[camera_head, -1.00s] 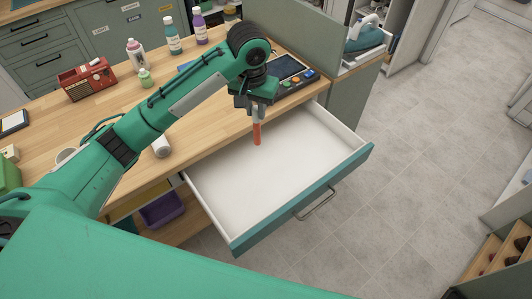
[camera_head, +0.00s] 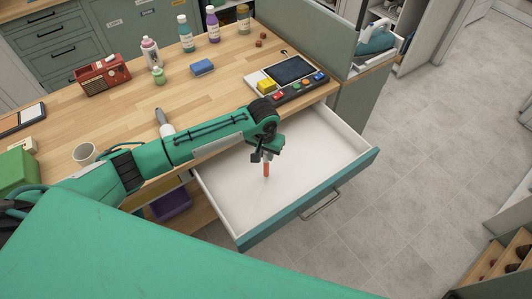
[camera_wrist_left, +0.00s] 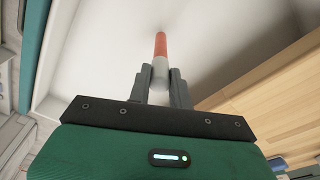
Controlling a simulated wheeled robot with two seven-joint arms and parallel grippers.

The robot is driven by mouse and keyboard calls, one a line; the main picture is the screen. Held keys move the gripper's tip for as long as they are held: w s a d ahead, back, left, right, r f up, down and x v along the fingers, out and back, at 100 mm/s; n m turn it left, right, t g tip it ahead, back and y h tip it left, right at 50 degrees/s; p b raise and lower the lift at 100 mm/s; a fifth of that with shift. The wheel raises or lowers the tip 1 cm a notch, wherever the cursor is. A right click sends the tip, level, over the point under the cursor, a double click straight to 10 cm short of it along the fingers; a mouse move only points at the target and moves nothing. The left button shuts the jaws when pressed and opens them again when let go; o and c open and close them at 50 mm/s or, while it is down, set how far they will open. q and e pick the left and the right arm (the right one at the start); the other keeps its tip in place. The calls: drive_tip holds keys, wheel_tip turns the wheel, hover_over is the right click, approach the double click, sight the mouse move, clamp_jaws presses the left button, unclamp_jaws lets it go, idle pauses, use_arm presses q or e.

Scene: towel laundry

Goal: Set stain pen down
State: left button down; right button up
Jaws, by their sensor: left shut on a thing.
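The stain pen (camera_head: 266,170) is a slim stick with an orange-red body and a pale grey end. My left gripper (camera_head: 264,157) is shut on it and holds it upright, orange end down, inside the open drawer (camera_head: 300,150). In the left wrist view the pen (camera_wrist_left: 161,48) stands between the two grey fingers of the gripper (camera_wrist_left: 160,78), against the white drawer floor. Whether its lower tip touches the floor I cannot tell. The drawer is white inside with a teal front and looks otherwise empty. My right gripper is not in view.
A purple bin (camera_head: 172,203) sits below the counter.

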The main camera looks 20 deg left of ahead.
use_arm(q)
drive_tip(key=shift+f, duration=0.7)
drive_tip(key=c, duration=1.3)
unclamp_jaws()
drive_tip(key=shift+f, duration=0.15)
drive_tip(key=r, duration=0.4)
drive_tip(key=r+b, duration=0.1)
drive_tip(key=r, duration=0.3)
drive_tip(key=s+r+b, duration=0.1)
drive_tip(key=r, duration=0.3)
drive_tip(key=shift+r, duration=0.15)
